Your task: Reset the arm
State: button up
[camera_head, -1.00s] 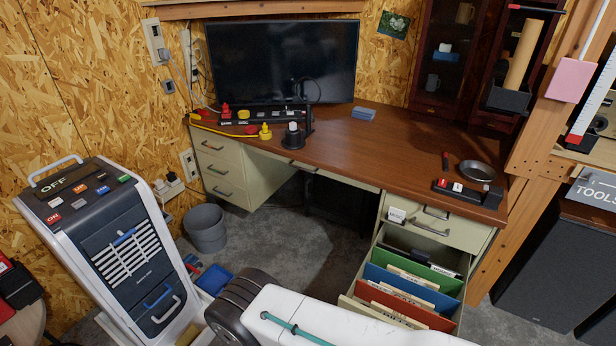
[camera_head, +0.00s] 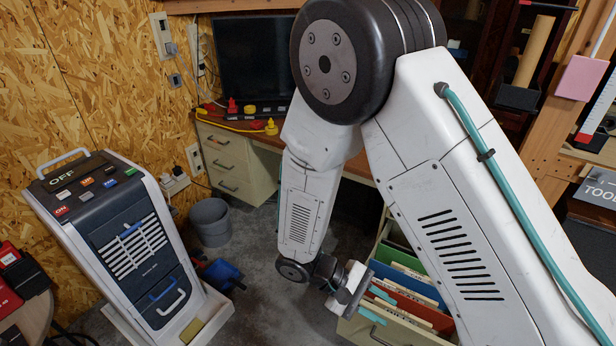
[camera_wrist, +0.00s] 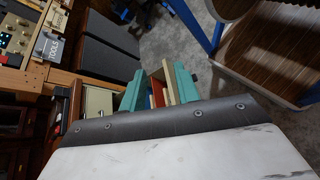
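My gripper (camera_head: 350,292) hangs low in the head view, beside the left edge of the open file drawer (camera_head: 362,328). My white arm bends high in front of the bench and reaches down to it. In the wrist view my gripper (camera_wrist: 158,82) shows two teal fingers standing apart, with parts of the drawer and its folders visible between them. I see nothing held. The finger tips are small and partly hard to make out in the head view.
The drawer holds green, blue and red folders (camera_head: 405,310). A grey bin (camera_head: 210,223) and a blue dustpan (camera_head: 222,272) are on the floor to the left, near a white-and-dark machine marked OFF (camera_head: 125,245). My arm hides much of the bench.

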jog(key=s+d+r+m+t+y, duration=0.2)
jog(key=s+d+r+y, duration=0.1)
jog(key=r, duration=0.7)
jog(key=s+d+r+m+t+y, duration=0.1)
jog(key=s+d+r+m+y, duration=0.2)
jog(key=r, duration=0.7)
jog(key=s+d+r+m+t+y, duration=0.2)
jog(key=d+r+y, duration=0.3)
jog(key=r, duration=0.6)
jog(key=shift+s+d+m+t+y, duration=0.2)
jog(key=shift+s+m+t+y, duration=0.1)
jog(key=shift+s, duration=0.3)
dwell(1.6)
